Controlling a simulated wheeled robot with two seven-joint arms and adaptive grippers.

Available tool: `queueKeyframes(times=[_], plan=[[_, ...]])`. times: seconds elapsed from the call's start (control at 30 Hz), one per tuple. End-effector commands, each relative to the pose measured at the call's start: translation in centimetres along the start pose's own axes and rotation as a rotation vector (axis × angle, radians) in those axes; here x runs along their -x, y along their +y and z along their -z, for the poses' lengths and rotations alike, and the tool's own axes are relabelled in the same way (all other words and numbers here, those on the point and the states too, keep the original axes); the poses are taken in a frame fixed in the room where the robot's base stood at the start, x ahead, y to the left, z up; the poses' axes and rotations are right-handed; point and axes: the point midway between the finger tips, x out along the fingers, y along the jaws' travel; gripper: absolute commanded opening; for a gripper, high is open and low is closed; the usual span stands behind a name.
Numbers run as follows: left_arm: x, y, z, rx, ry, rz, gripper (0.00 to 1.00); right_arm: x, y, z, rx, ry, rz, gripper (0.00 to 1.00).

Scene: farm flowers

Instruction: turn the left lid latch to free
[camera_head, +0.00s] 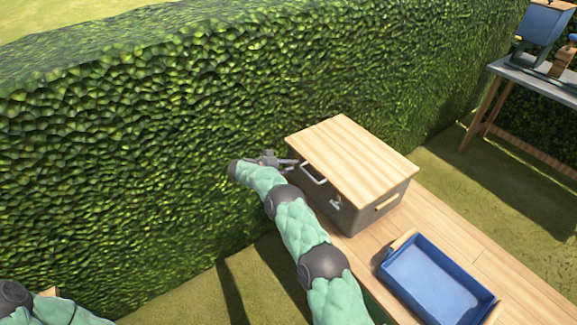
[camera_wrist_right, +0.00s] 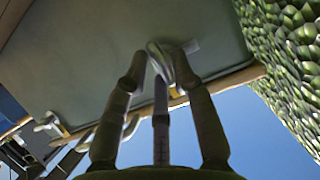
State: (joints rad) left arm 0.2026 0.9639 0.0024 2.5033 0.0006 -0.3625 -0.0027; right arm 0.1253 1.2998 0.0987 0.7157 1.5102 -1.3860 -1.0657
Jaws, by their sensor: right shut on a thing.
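A grey box (camera_head: 368,208) with a light wooden lid (camera_head: 352,148) stands on a wooden table. My right gripper (camera_head: 286,161) is at the left end of the box's long front side, just below the lid edge. In the right wrist view, which is turned over, my right gripper (camera_wrist_right: 160,66) is shut on the left lid latch (camera_wrist_right: 188,47), a small silver piece partly hidden by the fingers. The other latch (camera_head: 336,203) is at the right end of the same side. My left gripper is out of view; only part of its arm shows at the lower left.
A white bar handle (camera_head: 313,174) is between the latches. A blue tray (camera_head: 434,282) lies on the table (camera_head: 478,246) right of the box. A tall hedge (camera_head: 140,130) runs close behind my right gripper. A grey-topped bench (camera_head: 530,78) stands at the far right.

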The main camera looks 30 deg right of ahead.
Motion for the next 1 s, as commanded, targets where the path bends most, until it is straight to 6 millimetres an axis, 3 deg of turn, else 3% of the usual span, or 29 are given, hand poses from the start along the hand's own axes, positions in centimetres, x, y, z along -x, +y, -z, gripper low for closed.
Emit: queueKeyframes(times=[0.03, 0.33, 0.37, 0.4, 0.43, 1.0], plan=[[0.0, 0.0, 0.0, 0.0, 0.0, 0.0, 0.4, 0.15, -0.51, 0.83, -0.009, 0.006, 0.013, 0.0], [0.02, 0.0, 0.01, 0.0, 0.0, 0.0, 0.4, 0.16, -0.5, 0.85, -0.009, 0.006, 0.013, 0.0], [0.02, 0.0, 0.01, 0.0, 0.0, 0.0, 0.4, 0.16, -0.5, 0.85, -0.009, 0.006, 0.013, 0.32], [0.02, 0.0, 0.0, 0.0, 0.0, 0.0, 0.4, 0.16, -0.5, 0.85, -0.009, 0.006, 0.013, 0.43], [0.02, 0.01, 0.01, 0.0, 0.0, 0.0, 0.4, 0.16, -0.5, 0.85, -0.009, 0.006, 0.013, 0.46], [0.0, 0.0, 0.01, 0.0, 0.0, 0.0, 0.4, 0.36, -0.2, 0.22, -0.001, 0.002, 0.005, 0.46]])
